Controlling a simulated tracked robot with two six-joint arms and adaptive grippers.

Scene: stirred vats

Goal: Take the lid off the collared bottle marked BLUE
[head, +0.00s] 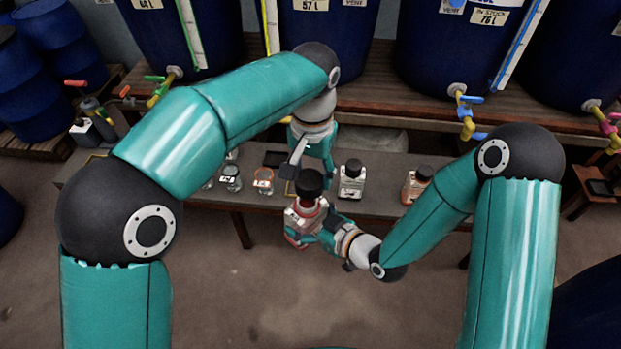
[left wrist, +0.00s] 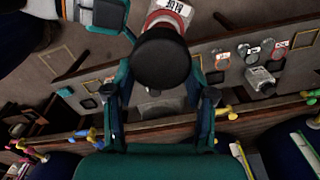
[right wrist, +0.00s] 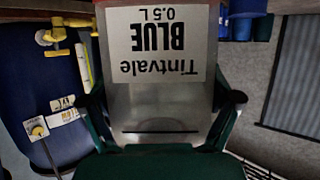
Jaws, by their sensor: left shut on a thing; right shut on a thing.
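The bottle (head: 303,216) marked BLUE hangs upright in the air in front of the bench, with a red collar under its black lid (head: 309,184). In the right wrist view, the bottle's label (right wrist: 157,45) reads Tintvale BLUE 0.5 L, upside down. My right gripper (head: 312,236) is shut on the bottle's body. My left gripper (head: 309,176) comes from above and is shut on the lid. In the left wrist view, the lid (left wrist: 162,58) sits between the fingers and hides the bottle's neck. I cannot tell whether lid and neck still touch.
The bench (head: 385,203) behind holds a white bottle with a black cap (head: 352,180), another bottle (head: 417,184) to the right and several glass jars (head: 231,178) to the left. Large blue vats (head: 325,28) with taps stand behind. The floor in front is clear.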

